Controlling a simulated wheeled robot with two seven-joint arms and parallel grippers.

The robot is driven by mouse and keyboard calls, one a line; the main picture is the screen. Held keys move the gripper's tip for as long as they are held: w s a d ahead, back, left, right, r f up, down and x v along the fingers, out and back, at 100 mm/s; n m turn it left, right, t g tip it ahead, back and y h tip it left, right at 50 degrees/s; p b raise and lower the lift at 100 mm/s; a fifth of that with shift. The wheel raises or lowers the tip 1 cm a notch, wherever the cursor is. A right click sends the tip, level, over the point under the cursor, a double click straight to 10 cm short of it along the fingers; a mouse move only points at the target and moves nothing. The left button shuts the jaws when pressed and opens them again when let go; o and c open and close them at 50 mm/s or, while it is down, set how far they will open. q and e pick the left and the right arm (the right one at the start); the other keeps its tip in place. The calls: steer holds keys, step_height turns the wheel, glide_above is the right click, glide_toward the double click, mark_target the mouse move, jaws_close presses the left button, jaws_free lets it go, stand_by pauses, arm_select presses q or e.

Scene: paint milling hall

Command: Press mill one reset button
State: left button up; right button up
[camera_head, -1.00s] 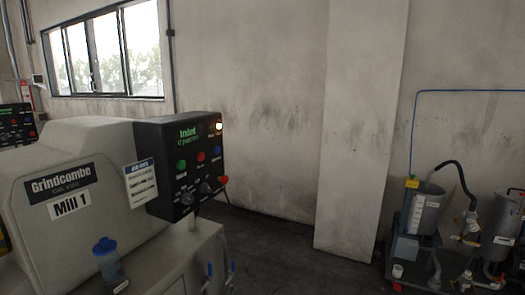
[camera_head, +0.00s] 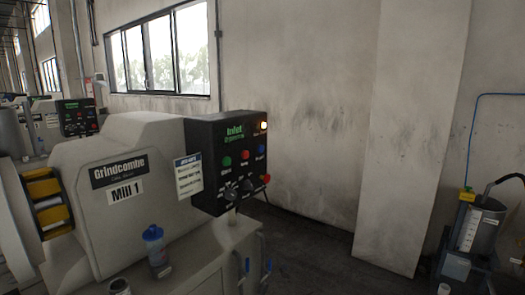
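Mill 1 (camera_head: 120,170) is a grey machine at the left, with a "Grindcombe" sign and a "Mill 1" label. Its black control panel (camera_head: 205,150) faces right of the picture. The panel carries a green button (camera_head: 226,161), a red button (camera_head: 245,154) and a blue button (camera_head: 261,149) in a row. The small captions are too blurred to read, so I cannot tell which is reset. Two black knobs and a red knob (camera_head: 266,178) are below. Neither of my grippers is in view.
Another machine with a black panel (camera_head: 77,117) is behind at left. A pillar (camera_head: 412,130) and tank equipment (camera_head: 480,235) are at right. Floor between mill and pillar looks clear.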

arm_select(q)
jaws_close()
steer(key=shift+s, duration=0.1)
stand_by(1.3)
